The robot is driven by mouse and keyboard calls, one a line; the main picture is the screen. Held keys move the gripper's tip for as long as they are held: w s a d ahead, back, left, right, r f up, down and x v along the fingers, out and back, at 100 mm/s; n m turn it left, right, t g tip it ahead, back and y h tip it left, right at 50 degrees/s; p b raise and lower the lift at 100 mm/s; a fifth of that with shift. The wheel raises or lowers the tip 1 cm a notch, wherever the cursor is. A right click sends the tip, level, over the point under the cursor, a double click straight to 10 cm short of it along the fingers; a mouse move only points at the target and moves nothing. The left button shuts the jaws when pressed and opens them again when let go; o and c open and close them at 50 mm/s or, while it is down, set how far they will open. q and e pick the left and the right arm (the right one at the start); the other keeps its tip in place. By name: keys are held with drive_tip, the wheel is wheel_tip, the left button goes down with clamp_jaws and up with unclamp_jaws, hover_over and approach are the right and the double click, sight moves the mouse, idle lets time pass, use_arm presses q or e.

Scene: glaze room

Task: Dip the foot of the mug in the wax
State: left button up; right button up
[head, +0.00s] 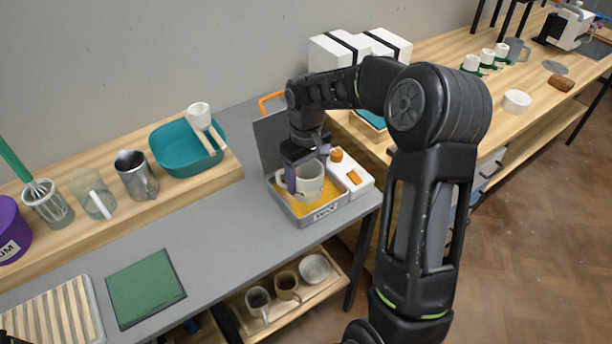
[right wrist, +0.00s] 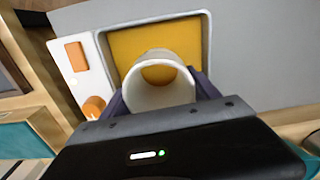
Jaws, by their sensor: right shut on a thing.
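A white mug (head: 308,184) is in my right gripper (head: 305,178), over the wax pan (head: 323,213). The mug looks upright, with its handle toward the left. In the right wrist view the mug (right wrist: 158,98) shows its open mouth, between the two dark fingers of my right gripper (right wrist: 160,100). Yellow wax (right wrist: 140,45) fills the pan behind it. The wax (head: 283,197) also shows around the mug in the head view. I cannot tell whether the mug's foot touches the wax. My left gripper is not in view.
A white control box with an orange knob (head: 336,155) stands at the pan's right. A raised grey panel (head: 270,140) is behind it. A teal basin (head: 175,150), metal pitcher (head: 133,172) and green mat (head: 145,287) are to the left. Several vessels sit on the shelf (head: 250,331) below.

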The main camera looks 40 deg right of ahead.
idle(0.5)
drive_tip(key=shift+r+p, duration=1.1)
drive_tip(key=shift+r, duration=0.45)
wheel_tip(320, 180, up, 7)
drive_tip(key=p, duration=0.5)
idle(0.4)
idle(0.4)
